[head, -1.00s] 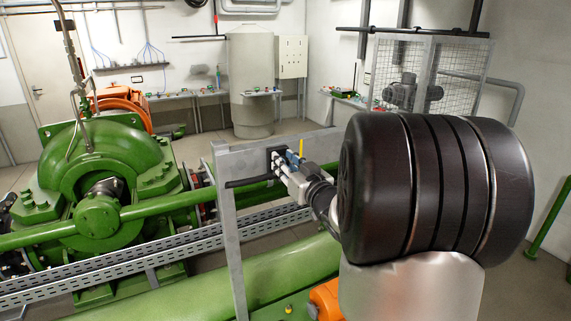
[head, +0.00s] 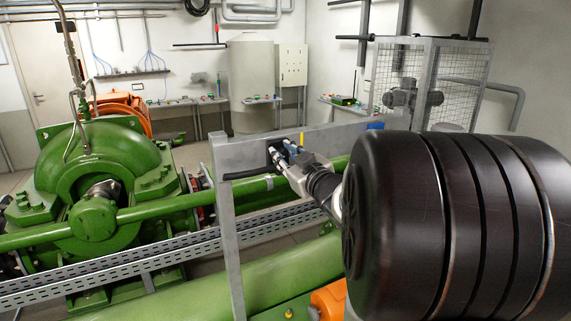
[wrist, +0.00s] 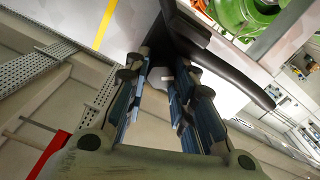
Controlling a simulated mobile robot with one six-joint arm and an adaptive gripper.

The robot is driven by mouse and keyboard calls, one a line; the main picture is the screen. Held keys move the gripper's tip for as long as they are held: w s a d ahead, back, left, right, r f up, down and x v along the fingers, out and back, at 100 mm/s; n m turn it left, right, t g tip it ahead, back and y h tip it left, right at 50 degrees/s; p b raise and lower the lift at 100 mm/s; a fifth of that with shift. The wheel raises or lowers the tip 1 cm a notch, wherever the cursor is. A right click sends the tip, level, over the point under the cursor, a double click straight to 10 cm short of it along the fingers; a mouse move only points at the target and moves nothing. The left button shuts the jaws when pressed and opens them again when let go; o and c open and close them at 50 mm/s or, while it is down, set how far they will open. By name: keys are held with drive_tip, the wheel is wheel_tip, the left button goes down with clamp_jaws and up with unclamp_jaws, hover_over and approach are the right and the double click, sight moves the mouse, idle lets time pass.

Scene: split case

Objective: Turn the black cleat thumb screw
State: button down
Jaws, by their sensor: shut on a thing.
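The black cleat (head: 271,157) sits on the face of the grey metal plate, with a thick black cable running out of it to the left. In the wrist view the dark cleat (wrist: 178,32) lies just beyond my fingertips. My gripper (head: 281,153) reaches it from the right. In the wrist view, the blue-padded fingers of my gripper (wrist: 172,76) stand on both sides of a small part at the cleat. This part, seemingly the thumb screw, is mostly hidden by the fingers, so its turn angle cannot be told.
The grey metal plate (head: 232,150) stands on a post above a large green pipe (head: 205,282). A perforated cable tray (head: 130,263) runs alongside. A green pump (head: 90,190) stands at left.

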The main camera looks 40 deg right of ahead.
drive_tip(key=c, duration=1.3)
unclamp_jaws()
drive_tip(key=shift+c, duration=0.2)
drive_tip(key=v, duration=1.2)
